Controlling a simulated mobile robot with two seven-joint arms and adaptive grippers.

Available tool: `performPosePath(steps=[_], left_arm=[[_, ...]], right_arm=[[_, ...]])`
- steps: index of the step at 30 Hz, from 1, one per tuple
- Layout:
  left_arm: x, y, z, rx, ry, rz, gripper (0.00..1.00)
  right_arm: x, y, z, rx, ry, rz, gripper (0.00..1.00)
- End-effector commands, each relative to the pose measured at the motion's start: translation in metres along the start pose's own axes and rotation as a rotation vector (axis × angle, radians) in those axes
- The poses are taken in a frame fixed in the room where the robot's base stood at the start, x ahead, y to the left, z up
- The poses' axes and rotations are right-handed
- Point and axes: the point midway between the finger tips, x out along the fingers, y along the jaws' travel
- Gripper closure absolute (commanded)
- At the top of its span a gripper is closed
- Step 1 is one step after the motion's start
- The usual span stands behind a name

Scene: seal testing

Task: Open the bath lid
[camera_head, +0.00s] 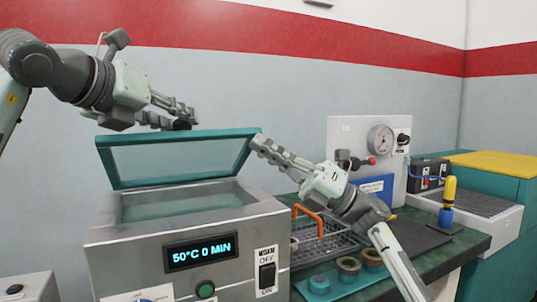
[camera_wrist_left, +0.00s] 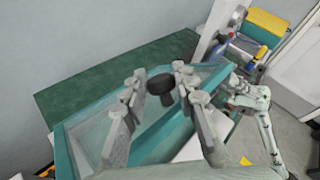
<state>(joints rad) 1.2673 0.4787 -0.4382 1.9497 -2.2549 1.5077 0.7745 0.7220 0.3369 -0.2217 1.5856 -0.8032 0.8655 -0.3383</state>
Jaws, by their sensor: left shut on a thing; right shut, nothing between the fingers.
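The bath (camera_head: 130,240) is a grey metal box with a display reading 50°C 0 MIN. Its lid (camera_head: 112,166), a teal frame around a clear pane, stands tilted up, with the water opening showing beneath. My left gripper (camera_head: 184,115) is shut on the lid's black knob (camera_head: 182,125) above the lid's top edge; the knob (camera_wrist_left: 160,84) also shows between the fingers in the left wrist view. My right gripper (camera_head: 260,143) is shut and empty at the lid's upper right corner; whether it touches the frame I cannot tell.
A yellow-handled tool (camera_head: 448,200) stands farther right. The wall behind is clear.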

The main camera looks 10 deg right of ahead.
Motion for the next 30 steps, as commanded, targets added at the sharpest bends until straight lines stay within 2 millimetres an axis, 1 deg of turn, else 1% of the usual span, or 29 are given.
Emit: performPosePath(steps=[1, 7, 8, 12, 13, 24, 26, 29, 30], left_arm=[[0.002, -0.002, -0.009, 0.006, 0.024, -0.002, 1.00], [0.003, -0.004, -0.012, 0.009, 0.031, -0.006, 1.00], [0.003, -0.004, -0.012, 0.009, 0.031, -0.007, 0.71], [0.003, -0.004, -0.011, 0.009, 0.030, -0.008, 0.54], [0.003, -0.004, -0.011, 0.009, 0.029, -0.008, 0.51], [0.000, -0.004, -0.007, 0.007, 0.019, -0.007, 0.51], [-0.004, -0.004, -0.007, 0.008, 0.018, -0.006, 0.51], [-0.017, -0.003, -0.006, 0.008, 0.016, -0.006, 0.51], [-0.024, -0.003, -0.006, 0.008, 0.016, -0.005, 0.51]], right_arm=[[0.004, 0.003, 0.009, 0.000, -0.015, -0.007, 1.00], [0.004, 0.003, 0.010, 0.002, -0.020, -0.005, 1.00], [0.004, 0.003, 0.010, 0.002, -0.020, -0.005, 1.00], [0.004, 0.003, 0.010, 0.003, -0.019, -0.005, 1.00], [0.004, 0.003, 0.009, 0.003, -0.019, -0.005, 1.00], [0.003, 0.002, 0.007, 0.004, -0.015, -0.005, 1.00], [0.003, 0.002, 0.007, 0.004, -0.015, -0.005, 1.00], [0.003, 0.002, 0.007, 0.004, -0.014, -0.006, 1.00], [0.003, 0.002, 0.007, 0.004, -0.014, -0.006, 1.00]])
